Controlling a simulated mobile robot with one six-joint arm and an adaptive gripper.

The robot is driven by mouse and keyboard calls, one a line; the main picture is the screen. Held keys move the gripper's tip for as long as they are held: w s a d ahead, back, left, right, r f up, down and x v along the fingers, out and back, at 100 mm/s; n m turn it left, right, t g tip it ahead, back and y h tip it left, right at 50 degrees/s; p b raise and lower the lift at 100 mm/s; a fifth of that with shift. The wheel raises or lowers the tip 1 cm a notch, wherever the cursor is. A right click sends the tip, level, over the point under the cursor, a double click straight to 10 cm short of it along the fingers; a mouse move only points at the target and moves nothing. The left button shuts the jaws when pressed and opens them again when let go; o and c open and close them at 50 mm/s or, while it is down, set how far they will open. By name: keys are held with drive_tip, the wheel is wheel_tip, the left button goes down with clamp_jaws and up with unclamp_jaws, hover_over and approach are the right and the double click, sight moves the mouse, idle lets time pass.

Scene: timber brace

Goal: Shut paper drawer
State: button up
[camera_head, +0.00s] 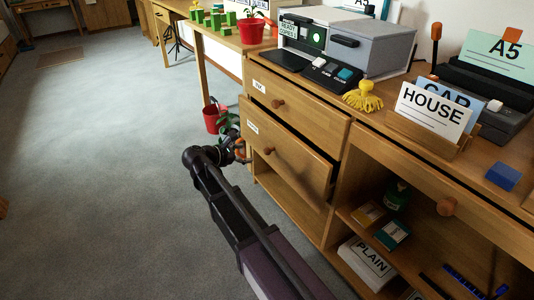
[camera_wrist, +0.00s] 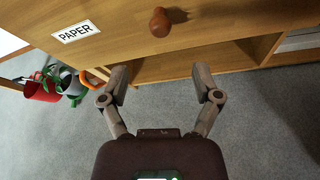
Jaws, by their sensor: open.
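The paper drawer (camera_head: 290,160) is the lower of two wooden drawers in the desk. Its front stands out from the desk, with a dark gap along its top edge, so it looks partly open. Its PAPER label (camera_wrist: 76,32) and round knob (camera_wrist: 159,22) show in the wrist view; the knob also shows in the head view (camera_head: 268,150). My gripper (camera_wrist: 160,75) is open and empty, its fingers spread below the knob and apart from it. In the head view, my gripper is partly hidden by my arm, close to the left of the drawer front.
The upper drawer (camera_head: 290,108) is above. A red pot (camera_head: 216,118) with a plant stands on the floor behind my gripper. Open shelves (camera_head: 352,215) lie to the right. A printer (camera_head: 345,45) and a card holder (camera_head: 432,135) stand on top. The carpet (camera_head: 100,170) at left is clear.

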sight(265, 152)
drive_tip(key=b+x, duration=0.3)
drive_tip(key=x, duration=0.6)
drive_tip(key=shift+a+f, duration=0.1)
drive_tip(key=shift+b+x, duration=0.3)
drive_tip(key=shift+x, duration=0.7)
clamp_jaws()
